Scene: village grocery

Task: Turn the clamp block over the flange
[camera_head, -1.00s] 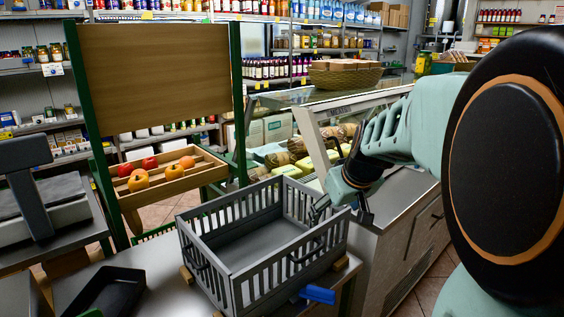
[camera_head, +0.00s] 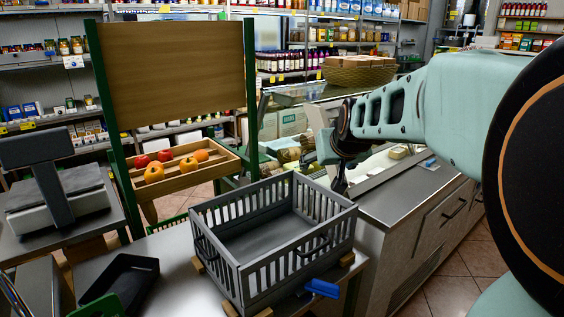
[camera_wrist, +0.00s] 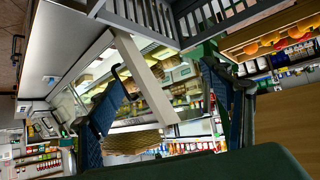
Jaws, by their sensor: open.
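A grey slatted crate (camera_head: 270,232) stands on the counter, empty as far as I see. Small tan blocks sit at its base, one at the left corner (camera_head: 197,264) and one at the right corner (camera_head: 347,259). A blue piece (camera_head: 321,288) sticks out at the crate's front right. I cannot tell which of these is the clamp block, and no flange shows clearly. My gripper (camera_head: 339,183) is near the crate's far right corner, pointing down. In the wrist view its two fingers are spread with nothing between them (camera_wrist: 163,62), and the crate (camera_wrist: 190,20) shows beyond.
A black tray (camera_head: 122,283) lies left of the crate, with a scale (camera_head: 58,195) further left. A wooden fruit tray (camera_head: 185,170) stands behind. A metal-topped counter (camera_head: 405,195) with a glass case is to the right. A wicker basket (camera_head: 360,76) sits at the back.

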